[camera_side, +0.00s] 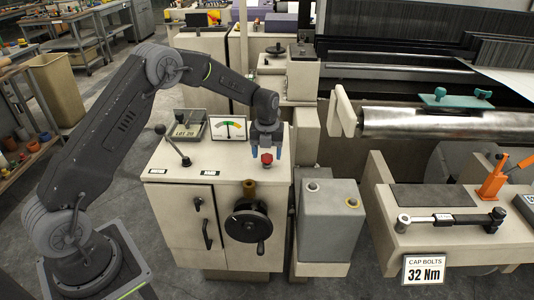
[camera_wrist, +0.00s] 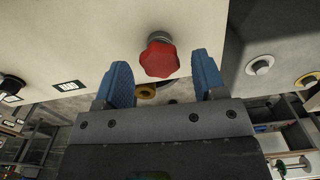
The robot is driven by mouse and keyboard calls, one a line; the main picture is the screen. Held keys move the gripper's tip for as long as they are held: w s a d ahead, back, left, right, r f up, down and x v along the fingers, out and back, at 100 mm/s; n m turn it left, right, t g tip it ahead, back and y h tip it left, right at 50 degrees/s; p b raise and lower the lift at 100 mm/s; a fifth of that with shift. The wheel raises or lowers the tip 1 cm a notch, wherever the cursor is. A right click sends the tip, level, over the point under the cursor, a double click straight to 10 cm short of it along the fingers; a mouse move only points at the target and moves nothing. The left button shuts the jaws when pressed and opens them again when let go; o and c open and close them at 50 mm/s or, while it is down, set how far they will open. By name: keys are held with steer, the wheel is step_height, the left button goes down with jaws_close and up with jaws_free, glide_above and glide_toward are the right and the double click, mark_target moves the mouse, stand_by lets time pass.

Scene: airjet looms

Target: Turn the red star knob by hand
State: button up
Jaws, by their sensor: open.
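The red star knob (camera_side: 266,159) stands on the top of a beige cabinet (camera_side: 180,164), near its front right corner. In the wrist view the red star knob (camera_wrist: 159,59) is a lobed red head on a short metal stem. My gripper (camera_side: 267,152) points down just above and around the knob's place in the side view. In the wrist view my gripper (camera_wrist: 164,75) is open, with one blue finger on each side of the knob and visible gaps between. The knob shows slightly beyond the fingertips, and I cannot tell any contact.
A lever (camera_side: 175,150), a tray (camera_side: 188,124) and a gauge panel (camera_side: 228,128) are on the cabinet top, left of the knob. A black handwheel (camera_side: 248,225) is on the front. A grey box (camera_side: 331,222) stands right. A torque wrench (camera_side: 450,220) lies on the right bench.

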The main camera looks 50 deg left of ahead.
steer(key=shift+r, duration=2.7)
step_height(320, 180, up, 14)
steer(key=s+d+r+n+t, duration=0.1)
steer(key=s+d+r+n, duration=0.2)
steer(key=s+r+n, duration=0.3)
steer(key=s+d+r+n+t, duration=0.1)
steer(key=s+d+n+t, duration=0.15)
steer(key=s+n, duration=0.55)
steer(key=s+d+r+n+t, duration=0.1)
steer(key=s+d+n, duration=0.3)
steer(key=s, duration=0.6)
steer(key=s+f+n+t, duration=0.1)
steer(key=s+f+n, duration=0.4)
steer(key=s+n, duration=0.4)
steer(key=shift+d+n, duration=0.35)
steer(key=shift+n, duration=0.05)
